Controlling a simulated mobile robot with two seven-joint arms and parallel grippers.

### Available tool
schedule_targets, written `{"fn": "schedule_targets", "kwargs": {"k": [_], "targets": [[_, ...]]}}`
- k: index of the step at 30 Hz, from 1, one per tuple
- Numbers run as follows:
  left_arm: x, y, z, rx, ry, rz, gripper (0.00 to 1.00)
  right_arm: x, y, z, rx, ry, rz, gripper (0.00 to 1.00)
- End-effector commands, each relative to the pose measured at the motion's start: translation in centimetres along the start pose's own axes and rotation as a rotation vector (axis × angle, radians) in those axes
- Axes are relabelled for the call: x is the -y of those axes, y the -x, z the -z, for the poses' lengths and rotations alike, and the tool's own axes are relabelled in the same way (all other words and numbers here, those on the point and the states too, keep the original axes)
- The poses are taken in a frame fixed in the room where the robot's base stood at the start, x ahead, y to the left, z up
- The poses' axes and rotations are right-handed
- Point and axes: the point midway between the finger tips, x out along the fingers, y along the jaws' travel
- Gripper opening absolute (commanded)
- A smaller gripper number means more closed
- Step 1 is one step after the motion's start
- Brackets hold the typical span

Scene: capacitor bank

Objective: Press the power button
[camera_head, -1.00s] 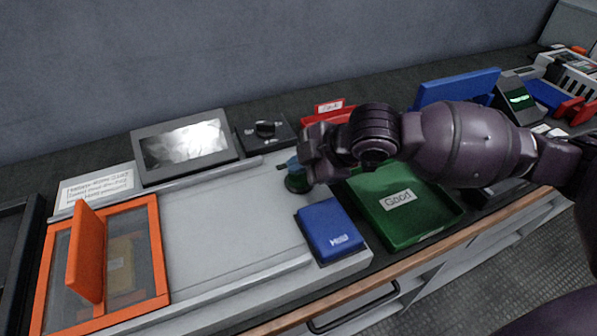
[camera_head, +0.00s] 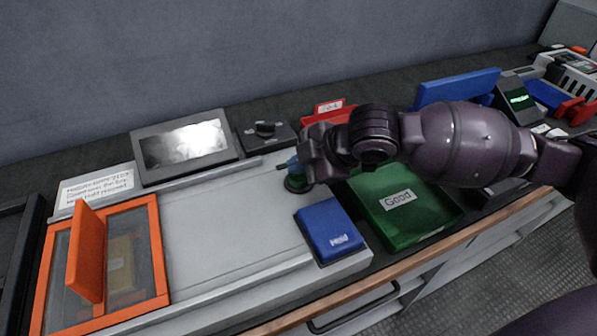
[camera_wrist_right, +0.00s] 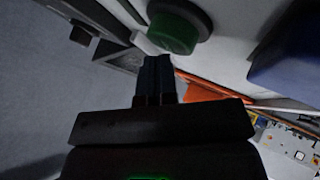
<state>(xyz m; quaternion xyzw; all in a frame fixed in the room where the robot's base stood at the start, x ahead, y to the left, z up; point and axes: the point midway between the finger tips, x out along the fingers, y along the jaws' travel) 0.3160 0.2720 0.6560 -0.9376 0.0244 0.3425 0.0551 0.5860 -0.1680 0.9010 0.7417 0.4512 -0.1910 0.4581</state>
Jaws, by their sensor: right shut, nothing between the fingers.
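The power button appears to be the round green button (camera_head: 296,186) in a dark round base, on the right part of the grey machine bed. It also shows at the top of the right wrist view (camera_wrist_right: 173,33). My right gripper (camera_head: 288,165) is shut and empty, with its bluish fingertips beside the button and covering part of it in the head view. In the right wrist view the shut fingers (camera_wrist_right: 158,68) end close to the green cap; I cannot tell whether they touch it. My left gripper is not in view.
A blue box (camera_head: 331,231) stands just in front of the button. A green tray (camera_head: 440,222) labelled "Good" lies to the right under my arm. A dark switch box (camera_head: 267,133) and a screen (camera_head: 185,145) stand behind. An orange frame (camera_head: 157,250) is at the left.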

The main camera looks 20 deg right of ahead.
Motion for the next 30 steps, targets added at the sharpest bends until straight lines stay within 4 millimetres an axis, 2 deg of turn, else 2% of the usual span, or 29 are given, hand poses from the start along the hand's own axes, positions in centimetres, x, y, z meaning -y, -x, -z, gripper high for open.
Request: {"fn": "schedule_targets", "kwargs": {"k": [30], "targets": [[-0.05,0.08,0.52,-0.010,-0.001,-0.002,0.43,0.54,-0.69,-0.51,0.001,-0.001,0.002,0.00]]}}
